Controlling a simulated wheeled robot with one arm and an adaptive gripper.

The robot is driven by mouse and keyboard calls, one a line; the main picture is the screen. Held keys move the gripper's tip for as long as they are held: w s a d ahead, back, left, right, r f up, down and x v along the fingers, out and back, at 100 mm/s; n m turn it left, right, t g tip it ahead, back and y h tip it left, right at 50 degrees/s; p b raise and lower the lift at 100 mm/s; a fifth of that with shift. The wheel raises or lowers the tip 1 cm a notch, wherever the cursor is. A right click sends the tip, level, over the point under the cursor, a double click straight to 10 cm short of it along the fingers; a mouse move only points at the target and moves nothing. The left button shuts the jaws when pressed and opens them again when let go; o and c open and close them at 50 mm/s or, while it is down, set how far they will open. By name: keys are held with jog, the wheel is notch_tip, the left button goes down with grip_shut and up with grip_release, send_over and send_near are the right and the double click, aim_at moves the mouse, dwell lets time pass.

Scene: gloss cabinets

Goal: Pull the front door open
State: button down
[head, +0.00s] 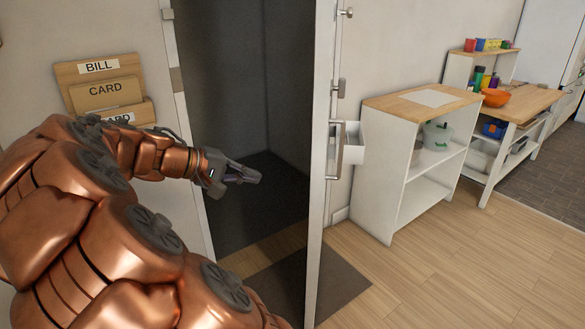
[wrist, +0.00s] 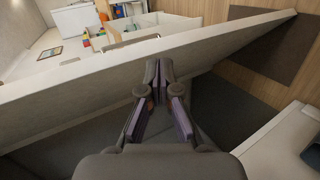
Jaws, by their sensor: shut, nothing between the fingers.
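The front door (head: 324,160) is pale and stands open. The head view shows it nearly edge-on, to the right of a dark doorway (head: 235,90). A bar handle (head: 340,150) is on its right-hand face. My gripper (head: 250,177) is shut and empty in front of the opening, left of the door edge and apart from the handle. In the wrist view the door (wrist: 235,50) runs diagonally beyond my gripper (wrist: 158,75), with the handle (wrist: 125,28) past its edge. I cannot tell whether the fingertips touch the door.
A white shelf unit (head: 395,180) stands right of the door, with a wooden table (head: 515,105) behind it. A letter holder (head: 105,88) hangs on the left wall. A dark mat (head: 340,285) lies at the threshold. The wooden floor (head: 450,270) at right is clear.

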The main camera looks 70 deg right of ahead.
jog(key=w+d+f+g+h+b, duration=0.1)
jog(key=w+d+f+h+b, duration=0.15)
jog(key=d, duration=0.25)
jog(key=w+d+f+n+h+b, duration=0.1)
jog(key=w+d+b, duration=0.1)
jog(key=w+d, duration=0.15)
jog(key=w+d+f+g+h+b, duration=0.1)
jog(key=w+d+f+h+b, duration=0.15)
jog(key=d, duration=0.25)
jog(key=s+a+x, duration=0.1)
jog(key=s+x, duration=0.1)
jog(key=x, duration=1.1)
jog(key=shift+s+a+y, duration=0.2)
jog(key=shift+y, duration=0.1)
